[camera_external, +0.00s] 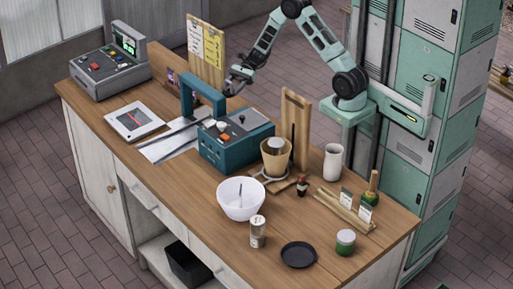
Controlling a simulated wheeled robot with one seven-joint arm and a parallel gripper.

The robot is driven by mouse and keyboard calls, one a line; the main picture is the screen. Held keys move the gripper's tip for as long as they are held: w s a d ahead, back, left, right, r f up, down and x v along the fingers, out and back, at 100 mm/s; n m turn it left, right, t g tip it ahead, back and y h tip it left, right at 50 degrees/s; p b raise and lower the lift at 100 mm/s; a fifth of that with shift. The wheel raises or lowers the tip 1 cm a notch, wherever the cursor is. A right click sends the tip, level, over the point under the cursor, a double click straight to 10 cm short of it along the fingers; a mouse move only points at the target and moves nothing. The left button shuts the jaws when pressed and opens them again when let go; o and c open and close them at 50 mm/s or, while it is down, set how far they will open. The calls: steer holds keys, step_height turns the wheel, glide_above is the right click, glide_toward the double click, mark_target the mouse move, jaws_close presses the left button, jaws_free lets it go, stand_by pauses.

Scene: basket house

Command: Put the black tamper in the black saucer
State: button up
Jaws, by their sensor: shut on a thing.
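The black saucer (298,254) lies flat and empty near the front right edge of the wooden counter. My gripper (234,84) is at the far side of the counter, behind the teal machine and well apart from the saucer. It is shut on a small dark thing that seems to be the black tamper; the tamper's shape is too small and too dark to make out against the fingers. I cannot tell whether it is clear of the counter.
Between my gripper and the saucer stand the teal machine (238,140), a wooden stand (296,115), a dripper (275,158) and a white bowl (240,205).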

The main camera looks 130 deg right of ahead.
step_height(320, 180, up, 14)
steer(key=w+a+n+g+y+p, duration=0.1)
steer(key=w+a+n+y, duration=0.1)
steer(key=w+a, duration=0.6)
steer(key=w+a+n+g+y+p, duration=0.1)
steer(key=w+a+n+y, duration=0.15)
steer(key=w, duration=0.85)
steer(key=w+a+n+g+y+p, duration=0.1)
steer(key=w+a, duration=0.6)
steer(key=a, duration=0.2)
steer(key=w+a+n+g+y+p, duration=0.1)
steer(key=w+a, duration=0.5)
steer(key=a, duration=0.4)
steer(key=n+g+y+p, duration=0.4)
steer(key=n+g+p, duration=0.1)
steer(key=n+g, duration=0.1)
glide_above(301, 248)
steer(key=shift+h, duration=0.25)
step_height(301, 248, down, 16)
steer(key=shift+s+a, duration=0.1)
step_height(301, 248, down, 5)
steer(key=shift+p, duration=0.7)
steer(key=shift+f, duration=0.1)
